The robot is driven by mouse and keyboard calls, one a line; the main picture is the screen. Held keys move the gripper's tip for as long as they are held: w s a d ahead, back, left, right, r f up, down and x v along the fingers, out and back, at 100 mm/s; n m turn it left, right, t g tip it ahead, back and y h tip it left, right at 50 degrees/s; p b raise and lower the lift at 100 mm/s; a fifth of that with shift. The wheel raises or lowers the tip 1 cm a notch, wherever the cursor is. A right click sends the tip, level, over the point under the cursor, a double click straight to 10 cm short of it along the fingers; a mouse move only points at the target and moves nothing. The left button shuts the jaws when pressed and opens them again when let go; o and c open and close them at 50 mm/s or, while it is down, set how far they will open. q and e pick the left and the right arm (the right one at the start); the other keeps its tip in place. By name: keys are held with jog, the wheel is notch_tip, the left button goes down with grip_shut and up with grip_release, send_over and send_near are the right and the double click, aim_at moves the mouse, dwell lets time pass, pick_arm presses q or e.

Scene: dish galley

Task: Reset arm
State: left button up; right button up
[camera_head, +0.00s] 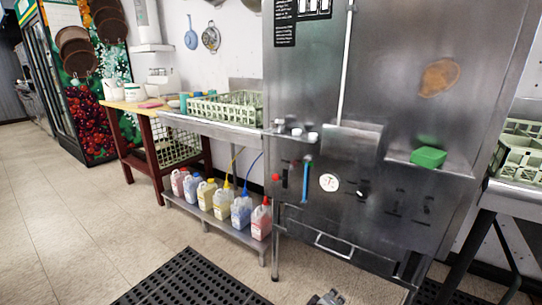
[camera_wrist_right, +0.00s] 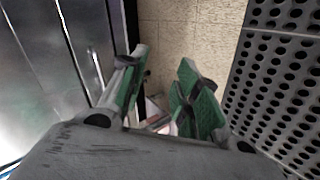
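My right gripper (camera_wrist_right: 158,92) fills the lower middle of the right wrist view. Its two green-padded fingers stand apart with a gap between them. Floor and a small whitish and reddish shape, too unclear to name, show through the gap, and I see nothing held. In the head view a small grey part at the bottom edge, in front of the steel machine (camera_head: 310,210), looks like the tip of this gripper. My left arm and gripper are not in view.
Several coloured jugs (camera_head: 221,203) stand on a low shelf left of the machine. A green block (camera_head: 428,157) sits on the machine's ledge. A black perforated mat (camera_head: 190,281) lies on the floor, also in the wrist view (camera_wrist_right: 285,85). The tiled floor at left is clear.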

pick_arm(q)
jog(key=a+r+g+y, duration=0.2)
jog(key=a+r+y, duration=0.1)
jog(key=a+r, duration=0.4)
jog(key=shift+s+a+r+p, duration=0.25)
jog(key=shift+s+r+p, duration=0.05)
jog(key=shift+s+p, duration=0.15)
pick_arm(e)
jog(key=s+d+r+m+g+y, duration=0.2)
jog(key=s+m+g+y, duration=0.2)
jog(key=s, duration=1.6)
jog(key=m+y, duration=0.1)
jog(key=y, duration=0.1)
jog(key=shift+s+d+g+y, duration=0.2)
jog(key=shift+s+g+y, duration=0.1)
jog(key=shift+g, duration=0.1)
pick_arm(q)
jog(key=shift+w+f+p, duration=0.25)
jog(key=shift+p, duration=0.5)
pick_arm(e)
jog(key=shift+w+f, duration=0.2)
jog(key=shift+w, duration=0.1)
